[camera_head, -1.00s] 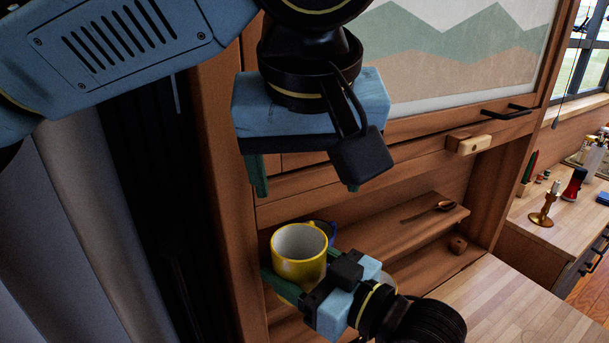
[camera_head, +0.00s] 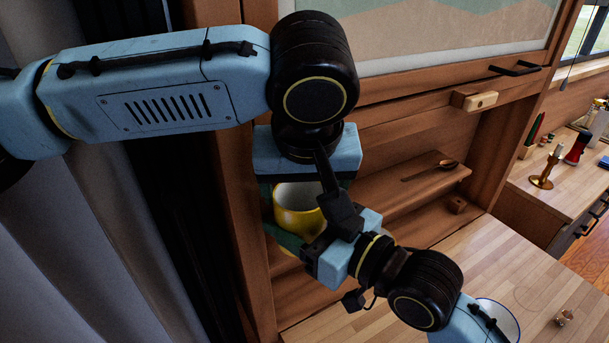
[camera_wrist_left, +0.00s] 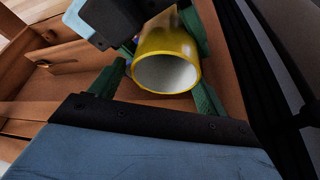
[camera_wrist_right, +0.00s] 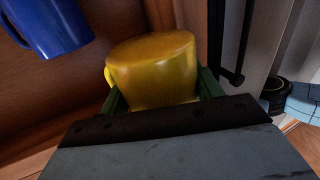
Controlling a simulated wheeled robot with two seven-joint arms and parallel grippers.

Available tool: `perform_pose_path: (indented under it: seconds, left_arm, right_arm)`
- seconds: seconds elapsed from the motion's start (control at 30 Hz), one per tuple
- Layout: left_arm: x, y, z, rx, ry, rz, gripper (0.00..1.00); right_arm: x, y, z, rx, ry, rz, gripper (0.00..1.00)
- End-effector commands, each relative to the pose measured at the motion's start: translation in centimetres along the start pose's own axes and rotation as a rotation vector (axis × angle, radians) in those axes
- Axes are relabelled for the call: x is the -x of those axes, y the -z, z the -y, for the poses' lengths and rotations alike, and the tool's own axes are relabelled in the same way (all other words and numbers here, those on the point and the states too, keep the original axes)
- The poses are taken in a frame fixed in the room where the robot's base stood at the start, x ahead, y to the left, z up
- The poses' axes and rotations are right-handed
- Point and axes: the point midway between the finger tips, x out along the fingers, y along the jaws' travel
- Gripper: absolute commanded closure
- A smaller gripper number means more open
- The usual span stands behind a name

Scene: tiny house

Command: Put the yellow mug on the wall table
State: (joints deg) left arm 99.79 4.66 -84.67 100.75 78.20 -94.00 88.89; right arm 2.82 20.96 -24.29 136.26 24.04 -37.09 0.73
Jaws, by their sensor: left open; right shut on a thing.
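The yellow mug (camera_head: 297,222), white inside, is held upright in front of the wooden wall unit in the head view. My right gripper (camera_head: 290,240) is shut on it from the lower right; the mug (camera_wrist_right: 152,70) also shows between the fingers in the right wrist view. My left gripper (camera_head: 303,188) is open just above the mug. In the left wrist view its fingers stand either side of the mug's rim (camera_wrist_left: 165,73); I cannot tell whether they touch. The light wood tabletop (camera_head: 470,262) lies at the lower right, possibly the wall table.
A blue mug (camera_wrist_right: 50,22) is close by in the right wrist view. A round white dish (camera_head: 503,316) and a small object (camera_head: 564,318) are on the tabletop. A grey curtain (camera_head: 110,250) hangs left.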

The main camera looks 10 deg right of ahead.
Motion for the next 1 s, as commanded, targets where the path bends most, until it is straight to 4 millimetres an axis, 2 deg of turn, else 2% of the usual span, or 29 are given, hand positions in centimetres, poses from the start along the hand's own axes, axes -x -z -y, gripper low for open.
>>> perform_pose_path:
  seconds: [0.23, 0.53, 0.57, 0.7, 0.77, 1.0]
  left_arm:
    - [-0.06, 0.02, 0.02, 0.0, 0.0, 0.0, 0.25]
    - [0.0, -0.06, -0.17, -0.003, -0.006, 0.001, 0.64]
    - [0.06, -0.04, -0.2, -0.003, -0.007, -0.001, 0.65]
    - [0.05, -0.03, -0.17, -0.002, -0.006, -0.001, 0.65]
    - [0.04, -0.01, -0.14, -0.002, -0.005, -0.001, 0.65]
    - [0.02, 0.03, -0.05, 0.0, -0.002, -0.001, 0.66]
  right_arm:
    - [0.01, 0.1, 0.0, 0.001, 0.0, -0.003, 0.66]
    - [-0.01, 0.09, 0.1, 0.0, 0.003, -0.003, 0.66]
    - [-0.02, 0.09, 0.12, 0.0, 0.003, -0.003, 0.33]
    - [-0.02, 0.06, 0.12, -0.001, 0.003, -0.002, 0.14]
    - [-0.01, 0.05, 0.1, 0.0, 0.002, -0.002, 0.1]
    - [0.0, 0.02, 0.03, 0.0, 0.001, 0.0, 0.1]
